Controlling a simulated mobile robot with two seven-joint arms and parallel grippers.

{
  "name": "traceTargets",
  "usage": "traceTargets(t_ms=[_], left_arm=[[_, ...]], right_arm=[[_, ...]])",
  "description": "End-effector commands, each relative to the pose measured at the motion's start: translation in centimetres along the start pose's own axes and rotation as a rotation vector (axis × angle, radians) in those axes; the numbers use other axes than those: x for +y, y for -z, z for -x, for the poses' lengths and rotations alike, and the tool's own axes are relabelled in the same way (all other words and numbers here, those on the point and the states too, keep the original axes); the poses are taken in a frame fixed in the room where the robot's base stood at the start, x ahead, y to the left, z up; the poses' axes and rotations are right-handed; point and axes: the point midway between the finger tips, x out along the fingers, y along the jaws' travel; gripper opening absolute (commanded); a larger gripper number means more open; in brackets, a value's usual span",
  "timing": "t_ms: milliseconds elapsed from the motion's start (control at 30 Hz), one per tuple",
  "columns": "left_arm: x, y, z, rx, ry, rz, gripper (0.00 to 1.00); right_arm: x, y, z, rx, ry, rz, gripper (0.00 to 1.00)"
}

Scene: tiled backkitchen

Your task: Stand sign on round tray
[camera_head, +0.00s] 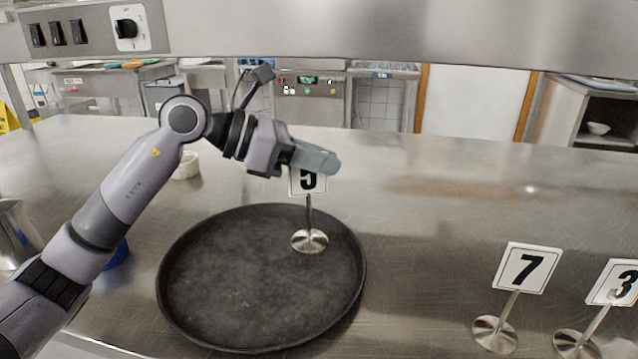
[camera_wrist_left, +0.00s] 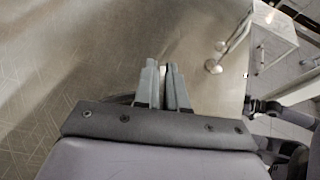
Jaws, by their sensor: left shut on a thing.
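A round black tray (camera_head: 230,290) with a raised rim lies on the steel counter. My left gripper (camera_head: 325,162) is shut on the top edge of a white number sign (camera_head: 309,184), above the tray's far right part. The gripper covers the top of the digit, so I cannot tell it for sure. The sign's thin stem hangs about upright, and its round metal base (camera_head: 309,241) shows inside the tray's outline. I cannot tell whether the base touches the tray. My right gripper is out of view.
A sign with a 7 (camera_head: 527,268) and a sign with a 3 (camera_head: 618,284) stand on the counter at the right. A small white ramekin (camera_head: 186,166) stands behind my left arm, and a blue item (camera_head: 118,255) shows beside it. The counter right of the tray's far side is clear.

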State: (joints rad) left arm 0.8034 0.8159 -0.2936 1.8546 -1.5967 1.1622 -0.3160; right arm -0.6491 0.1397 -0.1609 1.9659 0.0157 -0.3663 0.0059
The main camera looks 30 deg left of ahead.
Motion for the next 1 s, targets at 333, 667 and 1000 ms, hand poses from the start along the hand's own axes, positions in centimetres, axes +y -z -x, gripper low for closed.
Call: traceTargets(t_ms=[333, 667, 1000], left_arm=[[-0.1, 3.4, -1.4, -0.001, 0.002, 0.001, 0.00], [0.0, 3.6, -1.5, -0.002, 0.000, -0.001, 0.00], [0.0, 3.9, -1.6, 0.000, 0.001, 0.000, 0.36]], right_arm=[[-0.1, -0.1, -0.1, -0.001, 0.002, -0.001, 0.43], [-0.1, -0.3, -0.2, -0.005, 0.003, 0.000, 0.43], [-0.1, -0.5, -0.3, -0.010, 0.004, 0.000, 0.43]])
